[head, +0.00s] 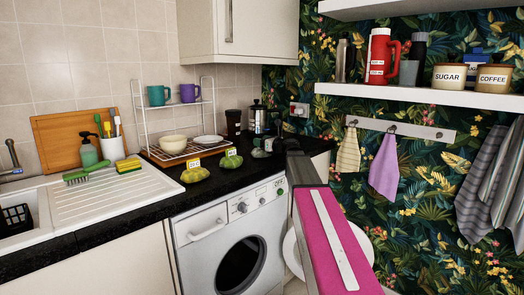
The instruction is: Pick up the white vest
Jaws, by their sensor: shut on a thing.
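I make out no white vest in the head view. My arm, with a magenta upper face and a pale strip, reaches from the bottom edge up toward the counter's right end. Its dark far end is beside the counter, and I cannot make out gripper fingers there. What the gripper holds is not visible. A yellow striped cloth (348,152) and a lilac cloth (384,167) hang from a wall hook rail (428,130). Grey striped cloths (482,175) hang at the right edge.
The black counter (130,215) holds a wire rack (207,100), a bowl (173,144) and two labelled yellow-green items (195,173). A washing machine (208,254) stands below. A shelf (420,94) carries canisters and flasks. A round white object (293,252) is partly hidden behind my arm.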

